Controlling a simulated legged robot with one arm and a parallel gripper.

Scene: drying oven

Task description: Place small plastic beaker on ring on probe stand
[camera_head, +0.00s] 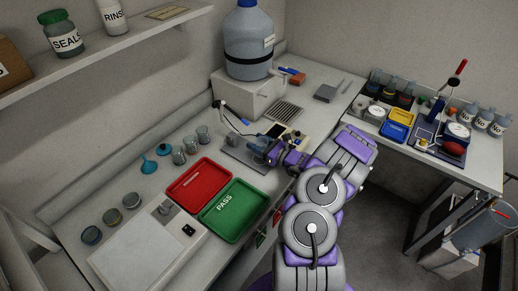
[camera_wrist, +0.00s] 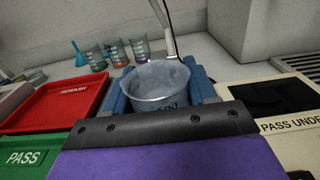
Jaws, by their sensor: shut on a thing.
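A small translucent plastic beaker (camera_wrist: 156,84) stands roughly upright between the blue fingers of my gripper (camera_wrist: 160,72) in the wrist view. In the head view my gripper (camera_head: 262,144) is shut on it above the grey base of the probe stand (camera_head: 238,159). The stand's thin curved arm (camera_wrist: 166,28) rises just behind the beaker in the wrist view. I cannot make out the ring, and the beaker hides the spot under it, so I cannot tell whether it touches the stand.
A red tray (camera_head: 176,198) and a green PASS tray (camera_head: 230,232) lie left of my gripper. Several small beakers (camera_head: 178,157) and a blue funnel (camera_head: 148,166) stand behind them. A meter (camera_head: 290,136) sits right of the stand. A large bottle (camera_head: 249,50) on a box (camera_head: 246,97) stands behind.

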